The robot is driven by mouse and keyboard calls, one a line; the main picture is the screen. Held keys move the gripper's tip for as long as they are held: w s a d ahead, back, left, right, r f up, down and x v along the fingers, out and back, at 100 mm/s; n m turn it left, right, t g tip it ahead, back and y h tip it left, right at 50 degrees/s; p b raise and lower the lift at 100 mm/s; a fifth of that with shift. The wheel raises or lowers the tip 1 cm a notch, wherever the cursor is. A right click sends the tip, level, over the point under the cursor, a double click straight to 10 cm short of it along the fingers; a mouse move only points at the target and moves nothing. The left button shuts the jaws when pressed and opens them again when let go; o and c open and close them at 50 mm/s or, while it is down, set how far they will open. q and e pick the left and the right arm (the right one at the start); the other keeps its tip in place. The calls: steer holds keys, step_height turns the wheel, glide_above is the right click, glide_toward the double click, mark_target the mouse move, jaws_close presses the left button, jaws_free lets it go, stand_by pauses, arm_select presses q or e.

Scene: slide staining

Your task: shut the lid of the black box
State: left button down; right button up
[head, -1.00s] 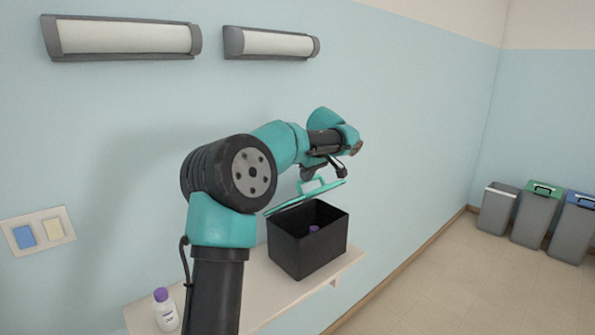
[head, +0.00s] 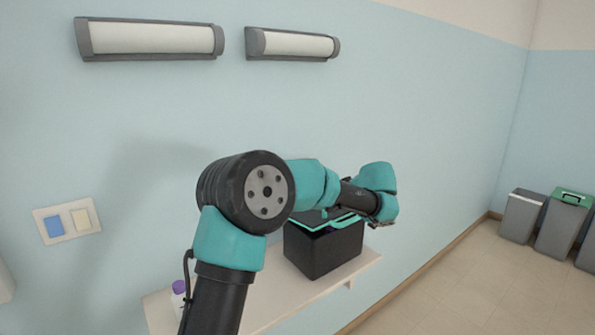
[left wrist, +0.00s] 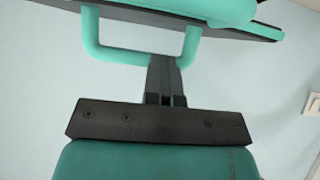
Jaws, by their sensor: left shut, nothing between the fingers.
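The black box (head: 322,250) stands on the shelf in the head view. Its teal-edged lid (head: 340,223) is over the opening, lower than before but still slightly tilted; my arm covers part of it. In the left wrist view the lid (left wrist: 150,14) is at the top, with its teal loop handle (left wrist: 120,56) below it in the picture. My left gripper (left wrist: 165,75) is shut and empty, its fingers overlapping the handle in that view; contact cannot be told. In the head view its fingertips are hard to make out. My right gripper is not in view.
A purple-capped white bottle (head: 179,292) stands at the left of the narrow shelf (head: 275,300), partly behind my arm. The wall is close behind the box. Grey bins (head: 521,215) stand on the floor far right.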

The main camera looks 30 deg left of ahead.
arm_select(q)
steer(key=shift+s+d+f, duration=0.1)
steer(key=shift+d+f, duration=0.2)
steer(key=shift+f, duration=0.55)
steer(key=shift+r, duration=0.55)
steer(key=r+v, duration=0.1)
steer(key=v, duration=1.1)
steer(key=shift+a, duration=0.2)
steer(key=shift+r, duration=0.1)
